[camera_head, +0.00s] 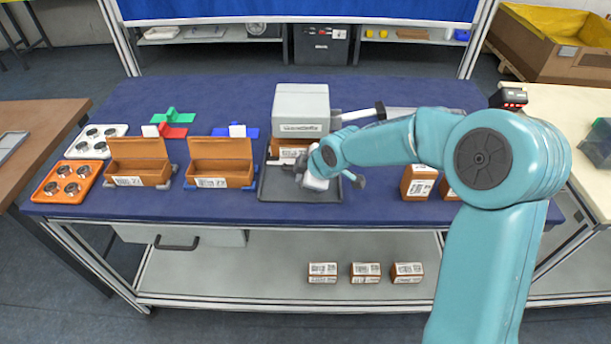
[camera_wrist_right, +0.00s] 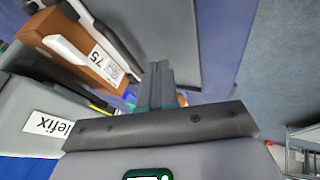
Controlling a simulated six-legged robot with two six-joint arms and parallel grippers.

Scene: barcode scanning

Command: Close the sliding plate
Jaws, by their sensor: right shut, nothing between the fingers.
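The sliding plate (camera_head: 285,192) is a dark grey tray with a raised rim. It sticks out toward the front from under the white labelled machine (camera_head: 301,103). A brown box with a barcode label (camera_head: 287,152) is at the back of the plate, under the machine; it also shows in the right wrist view (camera_wrist_right: 75,45). My right gripper (camera_head: 280,166) is over the plate, in front of the box, and hides part of both. Its fingers (camera_wrist_right: 160,85) are together and empty. I cannot tell whether they touch the plate. My left gripper is out of view.
Two open brown boxes (camera_head: 138,160) (camera_head: 221,160) stand left of the plate. Orange (camera_head: 48,197) and white (camera_head: 72,152) trays with metal rings are farther left. A labelled brown box (camera_head: 419,183) stands to the right, partly near my arm. A scanner (camera_head: 508,97) is at the right.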

